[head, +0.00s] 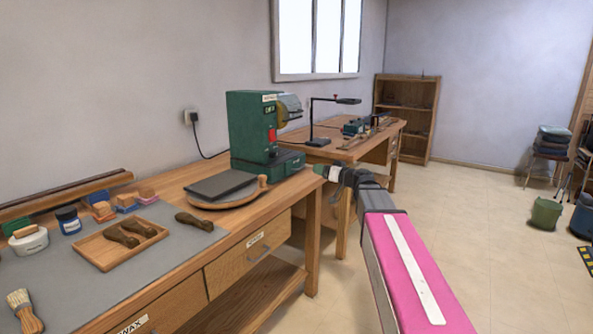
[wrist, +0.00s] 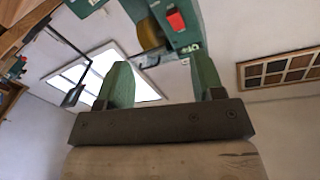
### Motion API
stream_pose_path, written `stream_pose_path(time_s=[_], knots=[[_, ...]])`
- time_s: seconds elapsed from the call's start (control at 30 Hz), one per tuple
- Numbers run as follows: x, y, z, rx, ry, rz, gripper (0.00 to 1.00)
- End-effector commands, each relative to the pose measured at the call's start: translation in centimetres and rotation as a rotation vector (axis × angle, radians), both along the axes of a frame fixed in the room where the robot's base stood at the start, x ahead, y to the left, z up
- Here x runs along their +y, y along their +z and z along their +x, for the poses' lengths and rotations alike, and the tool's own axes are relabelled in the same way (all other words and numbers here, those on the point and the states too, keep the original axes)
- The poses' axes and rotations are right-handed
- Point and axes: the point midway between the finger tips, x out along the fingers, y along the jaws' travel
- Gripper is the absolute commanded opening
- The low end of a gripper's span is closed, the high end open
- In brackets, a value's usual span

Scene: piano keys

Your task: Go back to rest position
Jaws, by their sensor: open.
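My gripper (wrist: 162,82) shows in the wrist view with its two green fingers apart and nothing between them. In the head view, my arm reaches forward from the lower right, and my gripper (head: 326,172) is at its far end, small and partly hidden by the wrist. There it appears beside the right end of the near workbench (head: 240,238), close to the green machine (head: 248,125); whether it touches the bench I cannot tell. The green machine also shows beyond the fingers at the top of the wrist view (wrist: 186,32).
A second bench (head: 372,135) with a lamp stands behind. A shelf (head: 405,110) stands at the back.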

Motion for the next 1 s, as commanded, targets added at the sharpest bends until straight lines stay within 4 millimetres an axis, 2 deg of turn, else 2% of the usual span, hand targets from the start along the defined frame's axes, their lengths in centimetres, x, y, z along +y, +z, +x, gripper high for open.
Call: stream_pose_path(time_s=[0.03,0.37,0.57,0.77,1.0], knots=[[0.0,0.0,0.0,0.000,0.000,0.000,0.62],[0.8,-4.5,-2.0,0.132,0.033,-0.069,0.62],[1.2,-8.8,-4.1,0.265,0.052,-0.139,0.62],[1.1,-15.0,-7.6,0.470,0.058,-0.246,0.62],[-1.0,-25.4,-15.3,0.859,-0.023,-0.472,0.62]])
